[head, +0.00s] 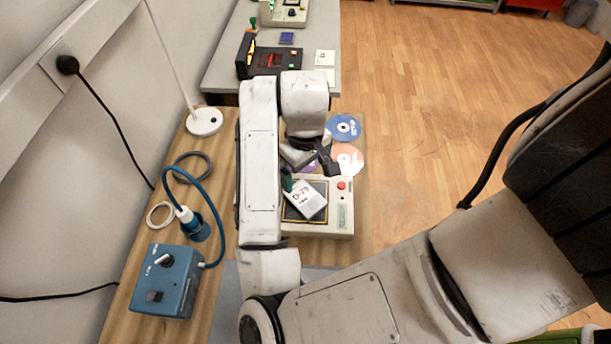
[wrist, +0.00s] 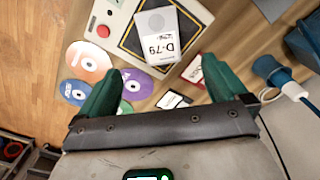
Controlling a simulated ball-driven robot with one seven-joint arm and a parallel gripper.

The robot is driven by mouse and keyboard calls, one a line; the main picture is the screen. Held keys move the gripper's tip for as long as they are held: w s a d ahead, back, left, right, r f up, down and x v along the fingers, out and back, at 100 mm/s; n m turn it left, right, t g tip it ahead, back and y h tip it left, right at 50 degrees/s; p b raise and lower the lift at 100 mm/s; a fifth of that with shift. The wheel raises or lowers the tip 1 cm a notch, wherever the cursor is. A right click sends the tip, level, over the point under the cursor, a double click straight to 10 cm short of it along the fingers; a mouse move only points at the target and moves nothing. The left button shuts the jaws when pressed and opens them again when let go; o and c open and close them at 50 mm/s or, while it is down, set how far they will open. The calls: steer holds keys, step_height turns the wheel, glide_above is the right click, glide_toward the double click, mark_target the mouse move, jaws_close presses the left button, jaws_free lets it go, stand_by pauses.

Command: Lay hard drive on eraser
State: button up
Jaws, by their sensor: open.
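The hard drive (head: 311,204), a grey block with a white label reading D-79, lies tilted at an angle on the dark top pad of the eraser (head: 322,229). The eraser is a pale box with a red button on the wooden bench. In the wrist view the drive (wrist: 155,22) rests flat on the pad of the eraser (wrist: 122,17), partly past the pad's yellow border. My gripper (wrist: 160,78) is open with its green fingers apart and nothing between them. The drive lies beyond the fingertips, clear of them. In the head view my arm partly hides the gripper (head: 305,172) and the eraser's left side.
Several discs, including a blue one (head: 343,127) and an orange one (head: 347,161), lie behind the eraser. A red-edged card (wrist: 194,71) and a black one (wrist: 172,100) lie near my fingers. A blue box (head: 165,281) with a cable stands front left. Open floor lies right.

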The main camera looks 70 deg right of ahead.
steer(key=w+d+r+n+t+h, duration=0.1)
steer(key=w+d+r+t+h, duration=0.15)
steer(key=d+r+h, duration=0.5)
steer(key=s+a+f+n+y, duration=0.1)
steer(key=s+a+f+y, duration=0.2)
steer(key=s+a+f, duration=0.2)
steer(key=s+a+f+n+g+y, duration=0.1)
steer(key=s+a+f+y, duration=0.3)
steer(key=a+f, duration=0.7)
steer(key=shift+s+a+f+n, duration=0.25)
steer(key=shift+s+a+n, duration=0.25)
steer(key=shift+n, duration=0.1)
steer(key=shift+s+d+g, duration=0.1)
steer(key=shift+g, duration=0.15)
